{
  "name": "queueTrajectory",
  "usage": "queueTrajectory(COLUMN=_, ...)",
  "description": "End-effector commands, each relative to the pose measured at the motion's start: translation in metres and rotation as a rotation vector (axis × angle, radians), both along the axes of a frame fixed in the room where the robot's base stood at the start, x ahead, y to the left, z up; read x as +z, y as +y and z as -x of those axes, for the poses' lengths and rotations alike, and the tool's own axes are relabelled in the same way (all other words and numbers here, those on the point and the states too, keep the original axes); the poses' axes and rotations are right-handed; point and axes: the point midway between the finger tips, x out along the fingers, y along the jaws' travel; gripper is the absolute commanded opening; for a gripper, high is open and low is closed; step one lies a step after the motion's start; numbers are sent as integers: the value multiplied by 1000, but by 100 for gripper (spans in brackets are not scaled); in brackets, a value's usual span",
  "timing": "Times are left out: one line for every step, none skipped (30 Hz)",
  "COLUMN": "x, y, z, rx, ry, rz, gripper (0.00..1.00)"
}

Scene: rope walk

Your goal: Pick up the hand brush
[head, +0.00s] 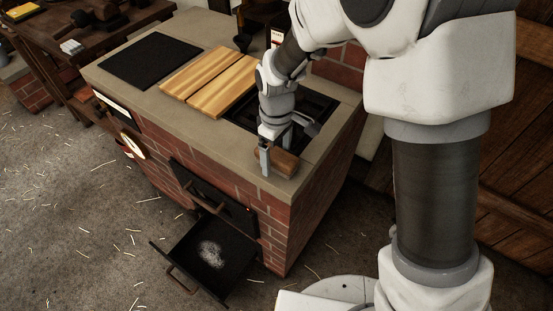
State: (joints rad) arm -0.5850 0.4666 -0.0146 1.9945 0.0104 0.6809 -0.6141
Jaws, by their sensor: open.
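A brown wooden block, which looks like the hand brush (286,163), lies on the near right corner of the brick stove's counter. Its bristles cannot be made out. My gripper (274,160) points down over it with the jaws apart. One finger shows on the near left side of the brush, and the other is partly hidden behind it. I cannot tell whether either finger touches the brush. Part of the brush is covered by the near finger.
The stove counter (152,93) also holds a dark plate (149,60), wooden boards (208,79) and a dark recessed grate (310,106) close behind my gripper. An open ash drawer (205,262) juts out low in front. A cluttered workbench (95,32) stands at the far left.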

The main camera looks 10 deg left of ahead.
Motion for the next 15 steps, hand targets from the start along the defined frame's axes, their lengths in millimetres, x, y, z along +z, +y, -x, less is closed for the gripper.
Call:
queueTrajectory(x=-1, y=0, z=0, rx=0, ry=0, rz=0, gripper=95)
queueTrajectory(x=-1, y=0, z=0, rx=0, ry=0, rz=0, gripper=95)
queueTrajectory(x=-1, y=0, z=0, rx=0, ry=0, rz=0, gripper=95)
queueTrajectory(x=-1, y=0, z=0, rx=0, ry=0, rz=0, gripper=95)
queueTrajectory(x=-1, y=0, z=0, rx=0, ry=0, rz=0, gripper=95)
queueTrajectory(x=-1, y=0, z=0, rx=0, ry=0, rz=0, gripper=95)
queueTrajectory(x=-1, y=0, z=0, rx=0, ry=0, rz=0, gripper=90)
queueTrajectory(x=-1, y=0, z=0, rx=0, ry=0, rz=0, gripper=84)
queueTrajectory(x=-1, y=0, z=0, rx=0, ry=0, rz=0, gripper=77)
queueTrajectory(x=0, y=0, z=0, rx=0, ry=0, rz=0, gripper=72)
queueTrajectory(x=0, y=0, z=0, rx=0, ry=0, rz=0, gripper=66)
queueTrajectory(x=0, y=0, z=0, rx=0, ry=0, rz=0, gripper=59)
queueTrajectory(x=0, y=0, z=0, rx=0, ry=0, rz=0, gripper=54)
queueTrajectory(x=0, y=0, z=0, rx=0, ry=0, rz=0, gripper=48)
queueTrajectory(x=0, y=0, z=0, rx=0, ry=0, rz=0, gripper=41)
